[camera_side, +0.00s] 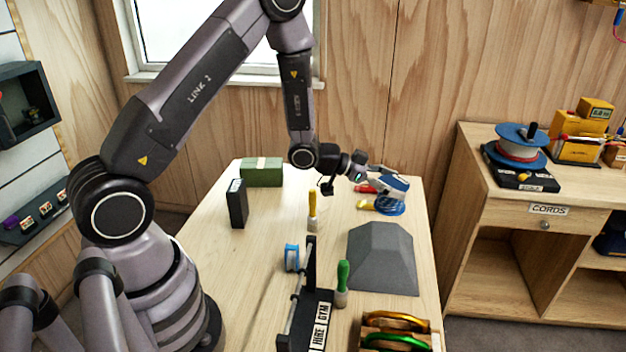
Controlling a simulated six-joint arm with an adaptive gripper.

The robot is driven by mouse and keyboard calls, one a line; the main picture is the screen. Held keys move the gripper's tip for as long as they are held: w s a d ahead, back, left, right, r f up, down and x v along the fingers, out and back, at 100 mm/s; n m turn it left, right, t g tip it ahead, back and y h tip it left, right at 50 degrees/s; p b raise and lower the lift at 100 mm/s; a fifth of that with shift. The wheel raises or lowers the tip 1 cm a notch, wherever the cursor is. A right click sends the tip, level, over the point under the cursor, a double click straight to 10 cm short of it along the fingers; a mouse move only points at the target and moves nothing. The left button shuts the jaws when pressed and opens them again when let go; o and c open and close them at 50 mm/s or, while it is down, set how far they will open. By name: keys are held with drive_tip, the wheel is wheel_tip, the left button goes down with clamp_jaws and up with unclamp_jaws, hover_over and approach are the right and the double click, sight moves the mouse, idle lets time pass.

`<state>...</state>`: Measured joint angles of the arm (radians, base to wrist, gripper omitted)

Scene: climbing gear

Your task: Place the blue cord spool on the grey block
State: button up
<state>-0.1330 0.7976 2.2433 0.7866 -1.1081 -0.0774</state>
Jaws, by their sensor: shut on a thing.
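My gripper (378,178) is at the far right part of the table, pointing right and down. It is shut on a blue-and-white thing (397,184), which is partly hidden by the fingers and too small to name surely. A small blue spool with a pale side (291,257) stands on the table left of the black rack, well apart from my gripper. The grey block (383,259), with sloping sides and a flat top, sits at the table's right, nearer the camera than my gripper. Its top looks bare.
A blue coil (390,206) lies just below my gripper, beside red and yellow things. A black rack (309,290), brushes with yellow (312,204) and green (342,275) handles, a black box (237,204), a green box (262,172) and a carabiner tray (395,335) stand around.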

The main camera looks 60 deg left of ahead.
wheel_tip(320, 180, down, 7)
drive_tip(key=shift+f, duration=0.2)
idle(0.3)
drive_tip(key=shift+f, duration=0.15)
drive_tip(key=o, duration=1.2)
